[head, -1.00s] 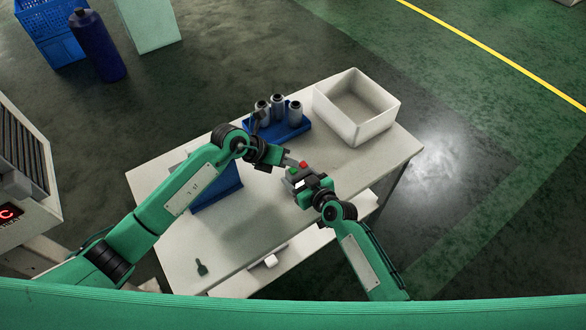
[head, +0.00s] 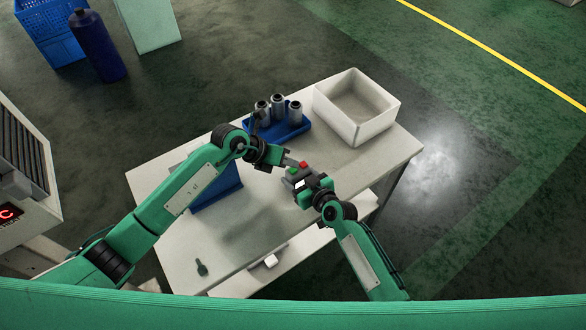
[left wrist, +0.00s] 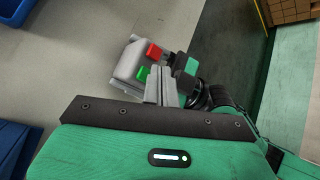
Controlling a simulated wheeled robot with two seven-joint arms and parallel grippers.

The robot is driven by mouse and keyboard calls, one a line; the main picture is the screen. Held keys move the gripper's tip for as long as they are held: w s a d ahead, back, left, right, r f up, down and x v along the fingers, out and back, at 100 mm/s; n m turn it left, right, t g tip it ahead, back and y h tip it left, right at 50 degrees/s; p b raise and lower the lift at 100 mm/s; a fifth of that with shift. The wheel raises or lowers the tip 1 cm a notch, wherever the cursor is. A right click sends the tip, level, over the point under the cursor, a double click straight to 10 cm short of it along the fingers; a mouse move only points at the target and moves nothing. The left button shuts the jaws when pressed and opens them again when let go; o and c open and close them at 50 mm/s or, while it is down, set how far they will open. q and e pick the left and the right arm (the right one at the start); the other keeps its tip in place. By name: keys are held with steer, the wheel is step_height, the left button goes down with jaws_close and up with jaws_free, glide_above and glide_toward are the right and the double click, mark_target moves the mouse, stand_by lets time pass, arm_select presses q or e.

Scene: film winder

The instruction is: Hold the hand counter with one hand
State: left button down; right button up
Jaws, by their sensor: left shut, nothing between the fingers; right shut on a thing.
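The hand counter (head: 298,177) is a small grey box with a red and a green button on it. It also shows in the left wrist view (left wrist: 130,60), with the red button (left wrist: 153,51) beyond the green button (left wrist: 142,73). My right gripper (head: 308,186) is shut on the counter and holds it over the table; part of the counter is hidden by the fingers. My left gripper (head: 290,162) is shut and empty, its fingertips close beside the buttons. In the left wrist view its fingers (left wrist: 160,85) overlap the counter; I cannot tell whether they touch it.
The white table (head: 165,225) carries a blue rack (head: 293,131) with grey cylinders, a white open bin (head: 345,128) and a blue holder (head: 222,190). A small dark tool (head: 202,268) lies at the front left. The table's right edge is close to my right arm.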

arm_select(q)
steer(key=shift+f, duration=0.1)
steer(key=shift+f, duration=0.35)
steer(key=shift+f, duration=0.4)
stand_by(0.6)
stand_by(0.3)
steer(key=shift+r, duration=0.85)
step_height(320, 180, up, 5)
stand_by(0.3)
